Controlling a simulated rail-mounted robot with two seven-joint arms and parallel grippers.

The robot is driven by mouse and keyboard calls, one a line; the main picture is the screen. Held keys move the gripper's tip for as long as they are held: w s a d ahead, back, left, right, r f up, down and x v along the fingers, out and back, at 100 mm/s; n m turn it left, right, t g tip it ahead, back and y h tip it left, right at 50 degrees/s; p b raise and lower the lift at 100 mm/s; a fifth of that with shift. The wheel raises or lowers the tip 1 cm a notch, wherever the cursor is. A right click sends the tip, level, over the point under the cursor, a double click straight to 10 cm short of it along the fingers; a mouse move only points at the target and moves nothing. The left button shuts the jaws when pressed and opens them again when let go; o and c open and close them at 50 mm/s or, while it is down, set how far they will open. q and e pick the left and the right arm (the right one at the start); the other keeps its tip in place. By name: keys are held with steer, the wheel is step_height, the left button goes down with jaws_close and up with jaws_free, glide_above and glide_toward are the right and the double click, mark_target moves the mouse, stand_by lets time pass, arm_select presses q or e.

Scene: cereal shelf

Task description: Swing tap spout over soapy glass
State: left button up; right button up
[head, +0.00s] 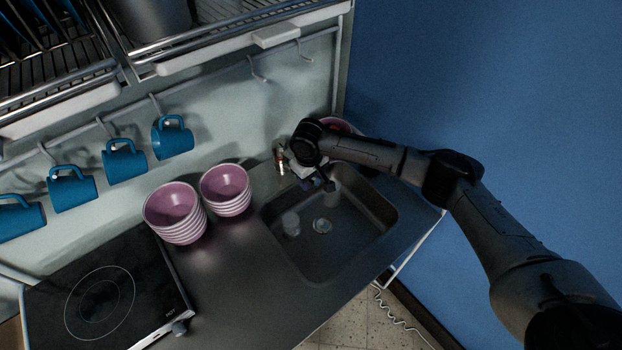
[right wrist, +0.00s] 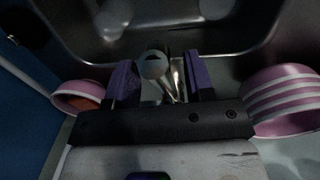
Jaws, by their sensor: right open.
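The metal tap (head: 280,162) stands at the back edge of the sink (head: 345,262), partly covered by my right arm. My right gripper (head: 318,184) is over the back of the basin, pointing down. In the right wrist view its purple fingers (right wrist: 159,66) are open, with the tap's spout (right wrist: 154,64) between them; I cannot tell whether they touch it. One clear glass (head: 291,223) stands at the left of the basin and another (head: 332,191) near the back, below the gripper. I cannot tell which is soapy. My left gripper is out of view.
Two stacks of pink bowls (head: 176,218) (head: 226,193) stand left of the sink. Another pink bowl (right wrist: 80,98) is close beside the gripper, partly hidden behind my arm in the head view. Blue mugs (head: 124,160) hang from a rail. A hob (head: 103,300) lies at lower left.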

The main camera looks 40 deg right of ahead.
steer(key=shift+f, duration=0.45)
steer(key=shift+c, duration=0.4)
jaws_close()
steer(key=shift+r, duration=0.1)
